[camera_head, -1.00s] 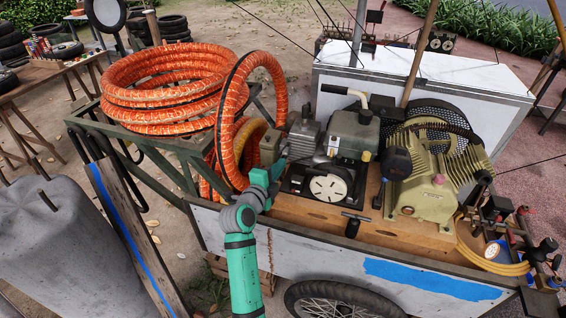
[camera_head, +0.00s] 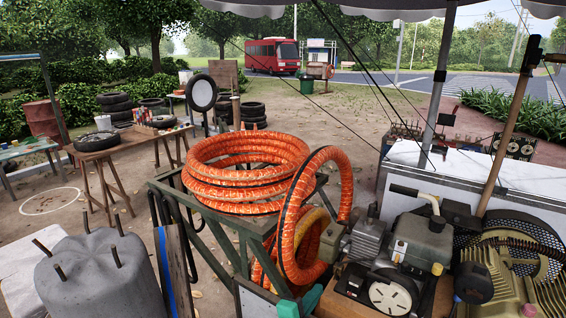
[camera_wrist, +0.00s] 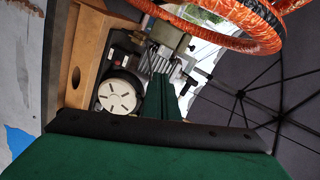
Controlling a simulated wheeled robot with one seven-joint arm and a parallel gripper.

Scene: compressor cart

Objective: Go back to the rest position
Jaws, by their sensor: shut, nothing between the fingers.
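My gripper (camera_wrist: 163,84) shows in the wrist view as two dark green fingers lying together, with nothing between them. Behind the fingertips are the finned motor and the compressor with a round white disc (camera_wrist: 119,94). I cannot tell the gap between them and the fingers. In the head view only a small piece of my green arm shows at the bottom edge, below the orange hose loop; the gripper itself is not clear there. The compressor's white disc (camera_head: 390,297) is at the lower right of that view.
A coil of orange hose (camera_head: 245,190) lies on the cart's green metal frame (camera_head: 187,212), with one loop (camera_head: 291,262) hanging beside the machines. A grey tank (camera_head: 100,285) stands at left. Tables and tyres stand behind on open dirt ground (camera_head: 350,120).

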